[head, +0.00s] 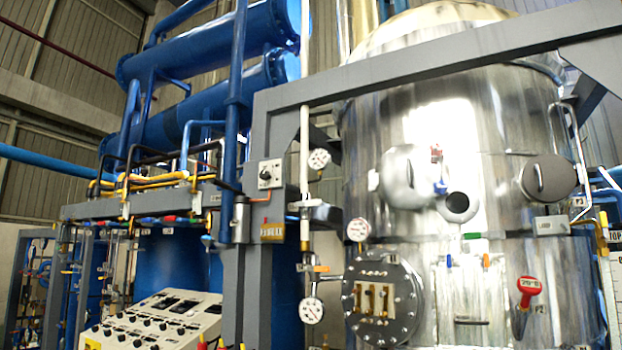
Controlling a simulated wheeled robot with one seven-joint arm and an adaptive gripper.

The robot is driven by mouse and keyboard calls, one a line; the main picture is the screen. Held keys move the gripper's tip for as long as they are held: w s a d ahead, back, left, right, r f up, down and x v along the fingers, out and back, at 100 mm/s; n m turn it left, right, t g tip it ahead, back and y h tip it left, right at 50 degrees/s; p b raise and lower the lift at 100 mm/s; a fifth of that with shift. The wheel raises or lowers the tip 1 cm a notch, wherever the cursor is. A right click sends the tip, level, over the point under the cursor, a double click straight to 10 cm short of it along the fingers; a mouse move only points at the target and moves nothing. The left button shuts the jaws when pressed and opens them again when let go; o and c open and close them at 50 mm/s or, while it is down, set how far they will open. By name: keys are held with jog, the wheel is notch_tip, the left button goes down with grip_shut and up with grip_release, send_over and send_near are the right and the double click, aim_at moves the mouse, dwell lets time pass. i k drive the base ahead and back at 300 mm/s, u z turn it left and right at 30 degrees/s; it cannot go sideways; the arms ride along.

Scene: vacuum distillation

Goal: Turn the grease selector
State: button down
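A small light-grey box with a dark rotary knob (265,174) is mounted on the grey upright frame, left of the big steel vessel. It looks like the grease selector, but its lettering is too small to read. A yellow label plate (272,231) sits below it on the frame; its text is also unclear. My gripper is not in view, and nothing is seen touching the knob.
The steel vessel (465,130) fills the right side, with a red-handled valve (529,286) low on it. Pressure gauges (358,229) stand between frame and vessel. A sloped control panel (155,318) is at lower left. A grey beam (440,52) crosses above.

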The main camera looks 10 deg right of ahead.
aim_at(264, 174)
jog(key=z, duration=0.6)
jog(key=i, duration=1.85)
jog(key=u, duration=0.65)
jog(key=k, duration=0.5)
jog(key=z, duration=1.35)
jog(key=k, duration=0.85)
jog(key=u, duration=1.55)
